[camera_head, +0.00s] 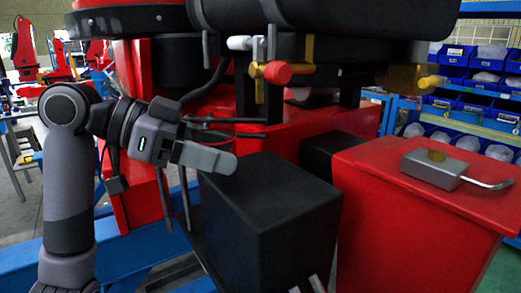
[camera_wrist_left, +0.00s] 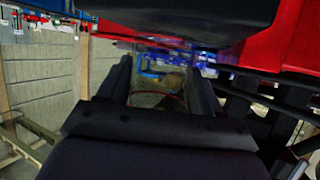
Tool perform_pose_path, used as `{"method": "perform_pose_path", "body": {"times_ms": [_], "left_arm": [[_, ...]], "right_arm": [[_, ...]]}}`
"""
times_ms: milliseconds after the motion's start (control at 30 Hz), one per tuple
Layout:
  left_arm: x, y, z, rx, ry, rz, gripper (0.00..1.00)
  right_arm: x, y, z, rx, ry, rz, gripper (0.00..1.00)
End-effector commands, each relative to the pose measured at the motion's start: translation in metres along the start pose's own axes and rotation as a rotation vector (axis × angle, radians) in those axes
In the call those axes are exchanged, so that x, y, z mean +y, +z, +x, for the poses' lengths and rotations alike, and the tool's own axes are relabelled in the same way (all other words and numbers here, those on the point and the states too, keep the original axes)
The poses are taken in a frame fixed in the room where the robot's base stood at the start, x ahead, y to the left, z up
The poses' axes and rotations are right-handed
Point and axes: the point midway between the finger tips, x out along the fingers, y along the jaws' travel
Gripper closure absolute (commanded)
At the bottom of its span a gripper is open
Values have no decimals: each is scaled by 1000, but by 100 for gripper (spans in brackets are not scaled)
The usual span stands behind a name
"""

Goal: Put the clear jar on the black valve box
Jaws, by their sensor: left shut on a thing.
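The clear jar (camera_wrist_left: 160,88) is see-through, with a thin reddish rim line, between the two dark fingers of my left gripper in the left wrist view. In the head view my left gripper (camera_head: 215,155) is shut on it; the jar is hard to make out there, only a faint reddish curve near the fingers. The black valve box (camera_head: 272,215) is a large dark cube at lower middle. The gripper is above its upper left edge, and I cannot tell the exact height. Two light grey tips (camera_head: 311,284) at the bottom edge may be my right gripper.
A red cabinet (camera_head: 410,215) stands right of the box, with a grey metal block and rod (camera_head: 445,170) on top. A smaller black box (camera_head: 330,148) is behind. Red-handled valve parts (camera_head: 278,72) hang above. Blue bins (camera_head: 480,85) fill shelves at right.

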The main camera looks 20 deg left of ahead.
Motion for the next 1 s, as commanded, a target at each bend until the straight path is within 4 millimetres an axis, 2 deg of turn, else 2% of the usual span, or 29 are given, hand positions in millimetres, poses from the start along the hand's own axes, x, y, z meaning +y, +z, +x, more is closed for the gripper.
{"method": "perform_pose_path", "body": {"times_ms": [100, 267, 500, 633, 1000], "left_arm": [[0, -7, 15, 2, 1, 0, 65], [0, -12, 26, 2, 1, -1, 65], [1, -25, 65, 0, 3, -1, 65], [0, -12, 68, 0, 0, -3, 65], [0, -8, 68, -1, -1, -1, 65]], "right_arm": [[2, 4, -1, -11, 5, 0, 57], [2, 4, -2, -14, 6, 2, 57], [1, 0, -5, -12, 7, 4, 57], [1, 0, -4, -11, 7, 4, 57], [1, 1, -4, -10, 6, 4, 57]]}}
